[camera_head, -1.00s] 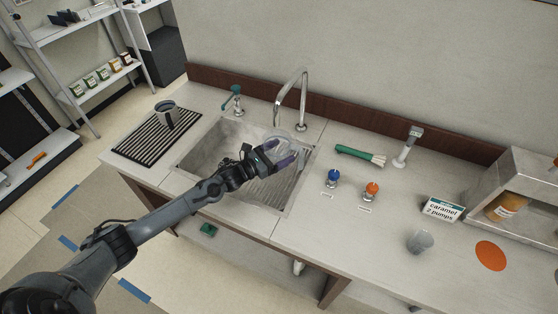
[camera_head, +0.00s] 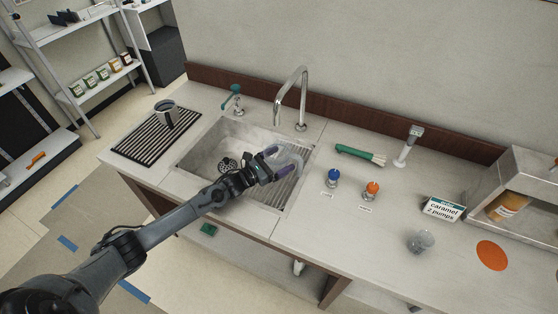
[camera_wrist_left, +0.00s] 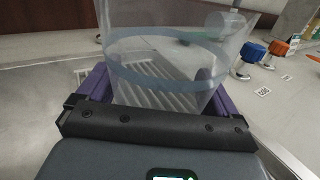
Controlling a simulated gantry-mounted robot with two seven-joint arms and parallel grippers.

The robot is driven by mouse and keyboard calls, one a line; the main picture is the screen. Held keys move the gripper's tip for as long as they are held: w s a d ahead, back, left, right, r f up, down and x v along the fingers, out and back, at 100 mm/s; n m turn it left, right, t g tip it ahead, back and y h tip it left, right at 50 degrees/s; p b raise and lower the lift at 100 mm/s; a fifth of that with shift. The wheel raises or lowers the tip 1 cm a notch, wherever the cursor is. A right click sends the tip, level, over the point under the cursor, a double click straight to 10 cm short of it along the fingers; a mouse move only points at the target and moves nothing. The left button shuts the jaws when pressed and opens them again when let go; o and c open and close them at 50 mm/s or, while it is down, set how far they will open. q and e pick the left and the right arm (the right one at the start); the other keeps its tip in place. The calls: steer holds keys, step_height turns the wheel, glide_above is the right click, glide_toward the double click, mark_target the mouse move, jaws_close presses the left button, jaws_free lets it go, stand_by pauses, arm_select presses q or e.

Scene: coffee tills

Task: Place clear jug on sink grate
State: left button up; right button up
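A clear jug (camera_wrist_left: 165,65) fills the upper middle of the left wrist view, between the purple fingers of my left gripper (camera_wrist_left: 155,88). In the head view the jug (camera_head: 288,160) is a faint see-through shape at the fingertips of my left gripper (camera_head: 277,160). The fingers are shut on it, over the right part of the sink (camera_head: 205,152). The ribbed sink grate (camera_head: 268,190) lies in the right side of the basin, partly behind my gripper. It also shows through the jug in the wrist view. I cannot tell whether the jug touches the grate. My right gripper is not in view.
A tall faucet (camera_head: 303,98) and a green-handled tap (camera_head: 236,98) stand behind the sink. A striped drain mat (camera_head: 140,148) with a metal pitcher (camera_head: 166,114) is at left. Blue (camera_head: 333,178) and orange (camera_head: 371,190) knobs and a green brush (camera_head: 357,153) are at right.

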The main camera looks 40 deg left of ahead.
arm_select(q)
steer(key=shift+o, duration=0.3)
steer(key=shift+s+r, duration=0.1)
steer(key=shift+r, duration=0.15)
steer(key=v, duration=0.7)
steer(key=shift+s+a, duration=0.1)
